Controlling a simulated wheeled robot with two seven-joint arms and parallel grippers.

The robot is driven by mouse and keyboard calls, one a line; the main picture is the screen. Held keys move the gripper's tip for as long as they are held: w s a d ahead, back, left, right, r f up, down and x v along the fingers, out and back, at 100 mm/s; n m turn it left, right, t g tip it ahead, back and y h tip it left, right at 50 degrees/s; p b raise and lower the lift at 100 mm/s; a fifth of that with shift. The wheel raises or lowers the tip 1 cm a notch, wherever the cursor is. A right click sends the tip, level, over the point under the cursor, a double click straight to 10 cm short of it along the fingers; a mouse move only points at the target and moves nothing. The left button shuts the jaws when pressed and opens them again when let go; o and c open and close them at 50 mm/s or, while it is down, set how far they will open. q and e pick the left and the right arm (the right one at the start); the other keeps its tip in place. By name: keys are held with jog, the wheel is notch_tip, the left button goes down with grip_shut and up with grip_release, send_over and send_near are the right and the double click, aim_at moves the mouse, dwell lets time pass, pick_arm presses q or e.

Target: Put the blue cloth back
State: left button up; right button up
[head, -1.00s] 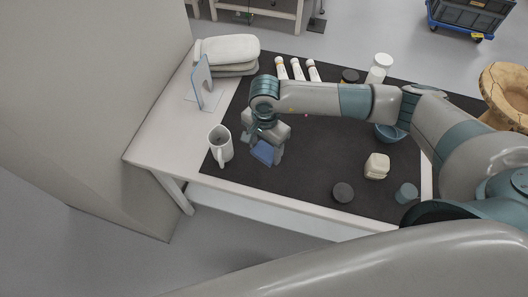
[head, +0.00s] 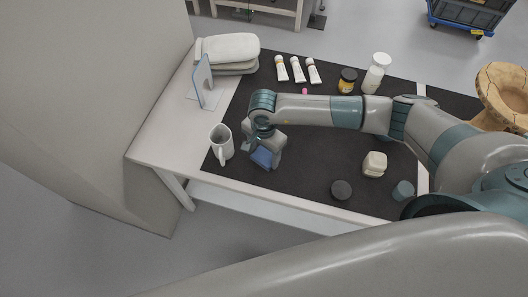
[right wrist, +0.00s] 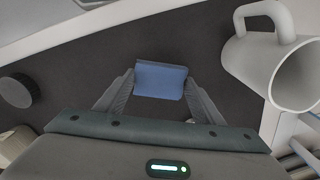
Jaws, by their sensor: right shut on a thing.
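The blue cloth (head: 262,157) is a small folded pad over the dark mat, just right of the white mug. It also shows in the right wrist view (right wrist: 161,80), between the fingertips. My right gripper (head: 263,159) points down and is shut on the cloth, one finger at each side. In the right wrist view my right gripper (right wrist: 160,84) has both fingers against the cloth's side edges. I cannot tell whether the cloth touches the mat. My left gripper is not in view.
The white mug (head: 221,143) stands close left of my right gripper. A blue panel on a stand (head: 203,82) and a folded pale stack (head: 228,52) are at the back left. Tubes (head: 297,70), jars (head: 347,80), a cream block (head: 375,164) and a dark disc (head: 341,190) stand elsewhere.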

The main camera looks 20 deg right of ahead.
aim_at(264, 156)
jog(key=shift+f, duration=0.1)
jog(key=shift+f, duration=0.1)
jog(key=o, duration=1)
jog(key=shift+r, duration=0.35)
notch_tip(264, 156, up, 12)
jog(key=b, duration=0.4)
jog(key=shift+b, duration=0.3)
